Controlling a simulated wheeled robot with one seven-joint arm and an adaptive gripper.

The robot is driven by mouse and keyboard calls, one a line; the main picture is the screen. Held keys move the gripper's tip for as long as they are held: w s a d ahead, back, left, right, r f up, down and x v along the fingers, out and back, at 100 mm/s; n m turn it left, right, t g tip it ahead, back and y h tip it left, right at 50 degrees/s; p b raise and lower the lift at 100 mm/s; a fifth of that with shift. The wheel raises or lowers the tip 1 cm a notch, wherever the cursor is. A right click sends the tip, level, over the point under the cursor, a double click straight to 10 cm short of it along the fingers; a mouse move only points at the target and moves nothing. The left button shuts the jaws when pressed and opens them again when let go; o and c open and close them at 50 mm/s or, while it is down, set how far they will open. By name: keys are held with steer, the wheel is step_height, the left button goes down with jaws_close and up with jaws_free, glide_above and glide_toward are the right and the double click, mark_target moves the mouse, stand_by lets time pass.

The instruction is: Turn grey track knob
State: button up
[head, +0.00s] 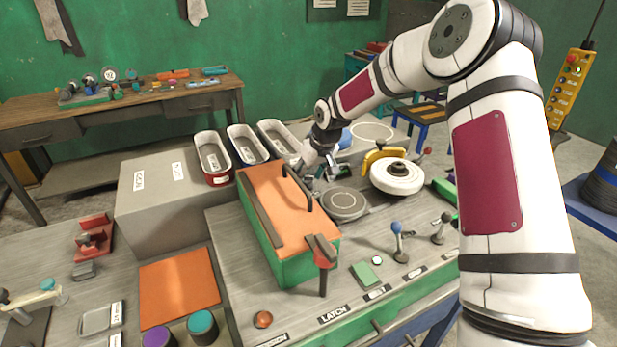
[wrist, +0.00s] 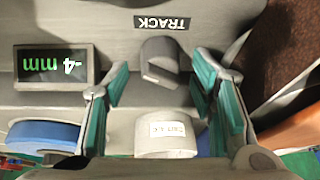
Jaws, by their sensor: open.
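My gripper (wrist: 160,78) is open, with one teal finger on each side of the knob. Clear gaps show between the fingers and the knob, and I cannot tell how deep the fingertips reach. In the head view my gripper (head: 318,172) is small, beyond the orange-topped green box, and I cannot make out the knob there.
A paler grey cylinder (wrist: 165,138) with a label and a blue round part (wrist: 42,134) lie nearby. A display (wrist: 55,64) reads -4 mm. The orange-topped box (head: 275,200), a grey disc (head: 344,204) and a white wheel (head: 397,176) stand close to my arm.

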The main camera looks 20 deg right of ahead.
steer(key=shift+w+a+f, duration=0.1)
steer(key=shift+w+f, duration=0.05)
steer(key=shift+f, duration=0.2)
steer(key=shift+c, duration=0.2)
steer(key=c, duration=1.1)
